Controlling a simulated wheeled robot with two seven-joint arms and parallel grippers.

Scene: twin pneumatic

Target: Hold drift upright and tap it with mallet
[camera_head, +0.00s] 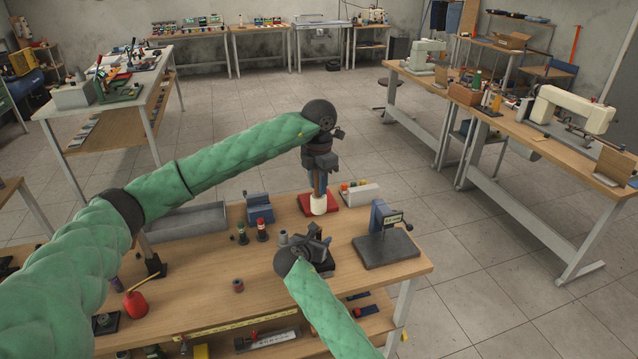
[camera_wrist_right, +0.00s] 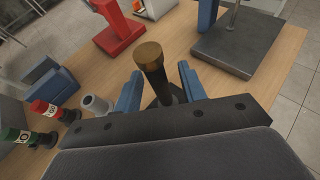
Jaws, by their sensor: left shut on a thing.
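My left gripper (camera_head: 319,182) points down over a red plate (camera_head: 333,202), shut on an upright thing that looks like the drift. Its fingers cover most of it. A white cylinder (camera_head: 319,205) shows just below the fingertips; I cannot tell whether it is part of the held thing. My right gripper (camera_head: 314,236) is low over the table, with its blue fingers on either side of a dark upright rod with a brass-coloured top (camera_wrist_right: 149,54), perhaps the mallet. The right fingers look apart, with small gaps beside the rod. The red plate also shows in the right wrist view (camera_wrist_right: 119,40).
A grey cylinder (camera_wrist_right: 95,104), a red gauge (camera_head: 262,231) and a green gauge (camera_head: 242,234) stand left of my right gripper. A blue block (camera_head: 260,208) is behind them. A press-like stand (camera_head: 387,249) is at right. A white tray (camera_head: 361,196) lies behind the red plate.

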